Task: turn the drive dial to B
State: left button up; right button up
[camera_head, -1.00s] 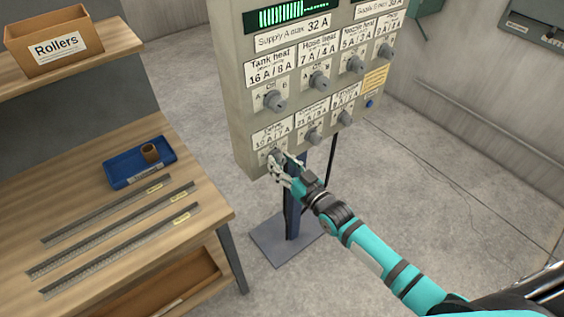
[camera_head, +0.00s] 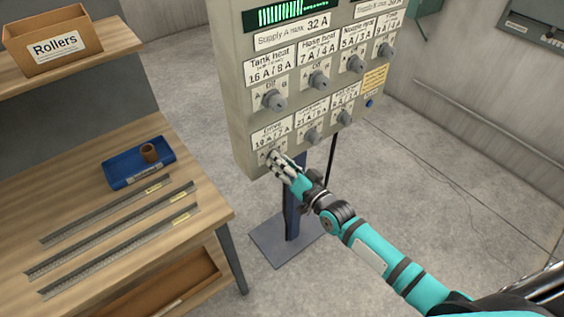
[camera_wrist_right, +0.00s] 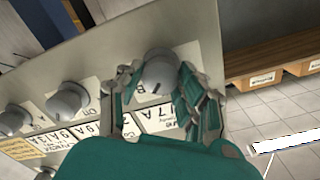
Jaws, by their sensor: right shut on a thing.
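The drive dial (camera_wrist_right: 158,72) is a grey round knob at the lower left of the control panel (camera_head: 240,125). In the right wrist view the fingers of my right gripper (camera_wrist_right: 158,92) are around it, one on each side, shut on it. The dial's dark pointer mark shows on its face, and a letter B is on the plate close by. In the head view my right gripper (camera_head: 277,163) covers most of the dial, so its setting cannot be read there. My left gripper is not in view.
Other dials, such as the tank heat dial (camera_head: 274,100), sit above and to the right on the panel. A wooden bench (camera_head: 110,220) at the left holds a blue tray (camera_head: 120,180) and metal strips. A Rollers box (camera_head: 90,45) stands on the shelf above.

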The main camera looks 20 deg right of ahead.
dwell(0.3)
jog(key=o, duration=1.1)
jog(key=shift+o, duration=0.2)
jog(key=shift+s+d, duration=0.1)
jog(key=v, duration=1.2)
jog(key=shift+f, duration=0.1)
